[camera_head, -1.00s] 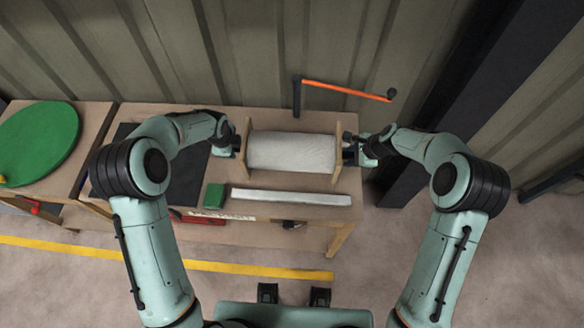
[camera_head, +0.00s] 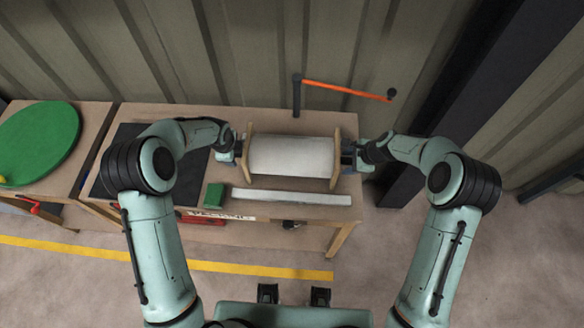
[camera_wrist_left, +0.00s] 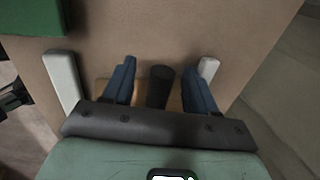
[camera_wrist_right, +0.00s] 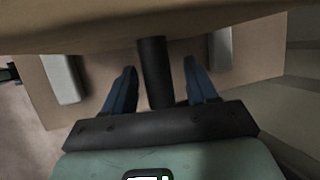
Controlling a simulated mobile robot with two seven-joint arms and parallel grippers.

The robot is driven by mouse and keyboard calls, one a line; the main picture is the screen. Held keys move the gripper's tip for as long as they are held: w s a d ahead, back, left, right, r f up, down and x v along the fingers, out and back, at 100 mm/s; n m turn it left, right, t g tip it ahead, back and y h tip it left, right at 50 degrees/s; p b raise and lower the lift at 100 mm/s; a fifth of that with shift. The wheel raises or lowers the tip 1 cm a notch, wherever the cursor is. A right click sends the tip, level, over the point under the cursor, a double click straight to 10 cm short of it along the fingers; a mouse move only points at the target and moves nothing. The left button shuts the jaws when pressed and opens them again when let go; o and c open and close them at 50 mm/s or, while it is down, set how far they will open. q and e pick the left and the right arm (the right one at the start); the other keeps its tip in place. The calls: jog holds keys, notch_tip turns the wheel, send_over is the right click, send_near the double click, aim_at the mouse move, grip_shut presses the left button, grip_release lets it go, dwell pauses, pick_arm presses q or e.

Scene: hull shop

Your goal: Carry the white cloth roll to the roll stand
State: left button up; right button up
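The white cloth roll (camera_head: 292,156) lies level across the head view, between two upright wooden end boards (camera_head: 249,130). A dark core end sticks out at each side. My left gripper (camera_head: 238,153) is at the left core end (camera_wrist_left: 160,88). Its blue fingers stand on both sides of that end, with gaps showing. My right gripper (camera_head: 350,157) is at the right core end (camera_wrist_right: 155,72). Its fingers also straddle that end and look apart. I cannot make out a separate roll stand, nor whether the boards belong to one. What supports the roll from below is hidden.
An orange crank (camera_head: 345,90) on a dark post stands behind the roll. A pale bar (camera_head: 292,197) and a green block (camera_head: 214,196) lie on the workbench (camera_head: 318,213) in front. A dark mat (camera_head: 124,150) lies left. A dark column (camera_head: 455,105) rises at right.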

pick_arm(q)
jog(key=v, duration=1.2)
pick_arm(e)
jog(key=v, duration=1.2)
pick_arm(q)
jog(key=shift+s+f, duration=0.1)
